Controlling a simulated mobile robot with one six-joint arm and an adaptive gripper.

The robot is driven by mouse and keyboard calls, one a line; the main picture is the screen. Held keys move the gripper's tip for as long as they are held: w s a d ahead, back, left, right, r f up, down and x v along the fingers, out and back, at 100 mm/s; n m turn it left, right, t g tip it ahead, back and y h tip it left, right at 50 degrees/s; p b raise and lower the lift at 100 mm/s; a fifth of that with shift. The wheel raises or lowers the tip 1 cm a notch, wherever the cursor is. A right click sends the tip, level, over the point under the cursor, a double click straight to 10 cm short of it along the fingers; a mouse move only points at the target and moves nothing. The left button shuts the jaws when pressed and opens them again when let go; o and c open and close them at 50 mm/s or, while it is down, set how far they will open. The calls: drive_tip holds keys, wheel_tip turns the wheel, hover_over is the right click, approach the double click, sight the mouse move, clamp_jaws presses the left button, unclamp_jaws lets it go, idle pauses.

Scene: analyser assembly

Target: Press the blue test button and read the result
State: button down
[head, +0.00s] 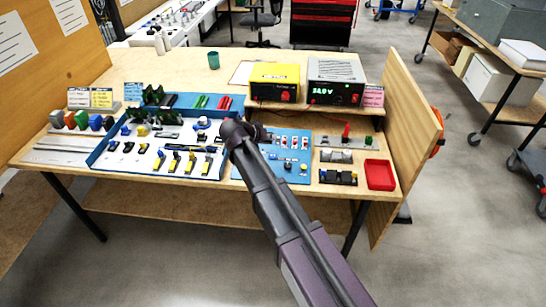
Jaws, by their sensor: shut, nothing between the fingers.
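My gripper (262,133) is a small dark shape at the end of my arm, over the middle of the workbench near the left edge of the blue board. It is shut, with nothing seen in it; my wrist partly hides it. I cannot pick out a blue test button for certain. A small dark-blue part (288,165) sits on the blue board (299,178), right of my arm. A grey unit (336,71) with a lit green display (323,91) and a red knob stands at the back right. The display's digits are too small to read surely.
A yellow unit (274,76) stands left of the grey one. A fixture with a red lever (346,130), a black fixture (338,178) and a red tray (379,163) lie at right. A blue tray (98,158) of parts lies left. A wooden side panel (408,130) bounds the right.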

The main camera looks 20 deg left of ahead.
sight(276, 154)
drive_tip(key=shift+w+a+f+b, duration=0.1)
drive_tip(key=shift+w+f+b, duration=0.15)
drive_tip(key=shift+f+b, duration=1.1)
drive_tip(key=shift+w+a+f+b, duration=0.1)
drive_tip(key=shift+w+f+b, duration=0.2)
drive_tip(key=shift+f+b, duration=0.95)
drive_tip(key=shift+w+f+b, duration=0.25)
drive_tip(key=shift+f+b, duration=1)
drive_tip(key=shift+f, duration=0.15)
drive_tip(key=shift+w+f+b, duration=0.15)
drive_tip(key=shift+f+b, duration=0.6)
drive_tip(key=shift+f, duration=0.05)
drive_tip(key=shift+r, duration=0.1)
drive_tip(key=shift+r+p, duration=0.7)
drive_tip(key=shift+p, duration=0.1)
drive_tip(key=shift+s+d+r+p, duration=0.1)
drive_tip(key=shift+s+r+p, duration=0.1)
drive_tip(key=shift+r+p, duration=0.6)
drive_tip(key=shift+s+r+p, duration=0.25)
drive_tip(key=shift+r+p, duration=0.6)
drive_tip(key=shift+s+d+r+p, duration=0.1)
drive_tip(key=shift+s+r+p, duration=0.1)
drive_tip(key=shift+r+p, duration=0.6)
